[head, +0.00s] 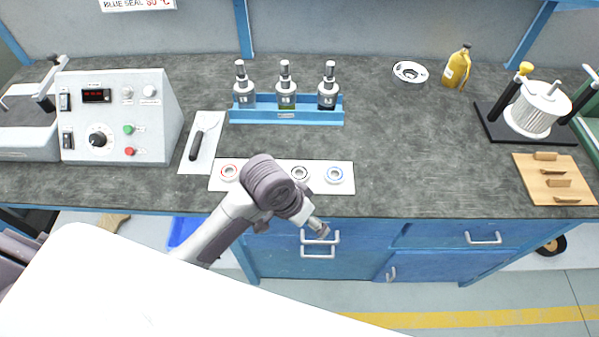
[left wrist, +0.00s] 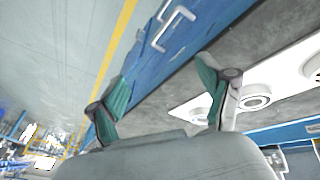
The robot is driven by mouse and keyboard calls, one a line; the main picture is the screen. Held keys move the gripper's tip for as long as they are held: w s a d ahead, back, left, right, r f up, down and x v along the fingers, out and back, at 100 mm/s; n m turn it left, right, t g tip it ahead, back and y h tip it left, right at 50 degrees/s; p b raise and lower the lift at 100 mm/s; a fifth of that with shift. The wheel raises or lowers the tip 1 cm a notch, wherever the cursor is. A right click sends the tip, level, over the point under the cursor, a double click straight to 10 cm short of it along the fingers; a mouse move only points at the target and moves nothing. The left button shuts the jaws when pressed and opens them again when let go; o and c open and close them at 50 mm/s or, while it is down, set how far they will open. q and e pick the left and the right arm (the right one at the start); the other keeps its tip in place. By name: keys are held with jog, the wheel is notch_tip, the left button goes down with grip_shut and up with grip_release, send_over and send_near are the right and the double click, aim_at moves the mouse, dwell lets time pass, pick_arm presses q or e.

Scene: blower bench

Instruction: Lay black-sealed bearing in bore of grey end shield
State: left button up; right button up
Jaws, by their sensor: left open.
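The black-sealed bearing (head: 300,173) lies on a white strip (head: 345,186) near the bench's front edge, between a red-sealed bearing (head: 229,172) and a blue-sealed bearing (head: 335,175). My left arm partly covers the strip. The grey end shield (head: 409,72), a round part with a central opening, lies at the back right of the bench. My left gripper (head: 318,229) is in front of the bench edge, apart from the bearings. In the left wrist view the gripper (left wrist: 164,98) has its fingers spread and nothing between them. My right gripper is out of view.
A blue rack (head: 285,116) with several bottles stands behind the strip. A control box (head: 120,118) and a black-handled tool (head: 197,145) are to the left. A yellow bottle (head: 457,67) stands beside the end shield.

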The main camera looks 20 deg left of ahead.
pick_arm(q)
jog(key=w+a+r+g+y, duration=0.25)
jog(key=w+a+r, duration=0.25)
jog(key=w+r, duration=0.8)
send_over(299, 176)
jog(key=shift+y, duration=0.45)
jog(key=f, duration=0.8)
jog(key=shift+d+f+p, duration=0.25)
jog(key=shift+d+p, duration=0.05)
jog(key=shift+d, duration=0.1)
jog(key=f, duration=0.2)
jog(key=f+p, duration=0.1)
jog(key=f, duration=0.1)
jog(key=shift+a+f, duration=0.1)
jog(key=shift+a, duration=0.3)
jog(key=shift+f, duration=0.5)
jog(key=c, duration=1.3)
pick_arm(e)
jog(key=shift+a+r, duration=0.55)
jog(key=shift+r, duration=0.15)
